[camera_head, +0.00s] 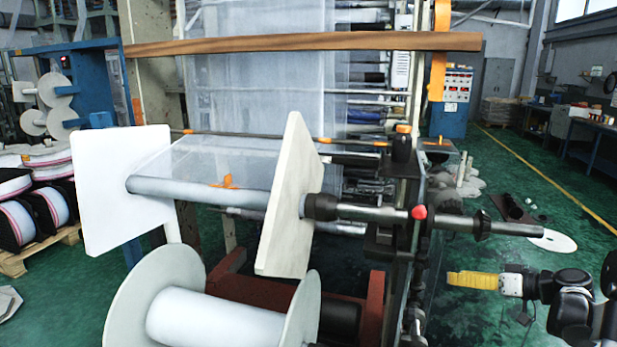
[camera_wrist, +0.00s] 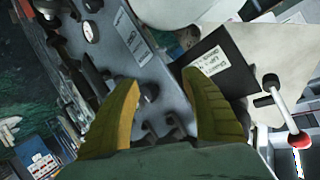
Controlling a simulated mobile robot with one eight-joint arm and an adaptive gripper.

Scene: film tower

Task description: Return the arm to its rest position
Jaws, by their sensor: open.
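My gripper (camera_head: 472,280) shows at the lower right of the head view, with yellow fingers pointing left. My dark arm (camera_head: 575,300) runs in from the right edge. A grey metal part with knobs (camera_wrist: 160,60) lies beyond the fingers.
Two white square plates (camera_head: 108,190) flank the film roll (camera_head: 200,191). A white spool (camera_head: 225,325) sits below. Green floor (camera_head: 540,190) and a workbench (camera_head: 595,130) are to the right.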

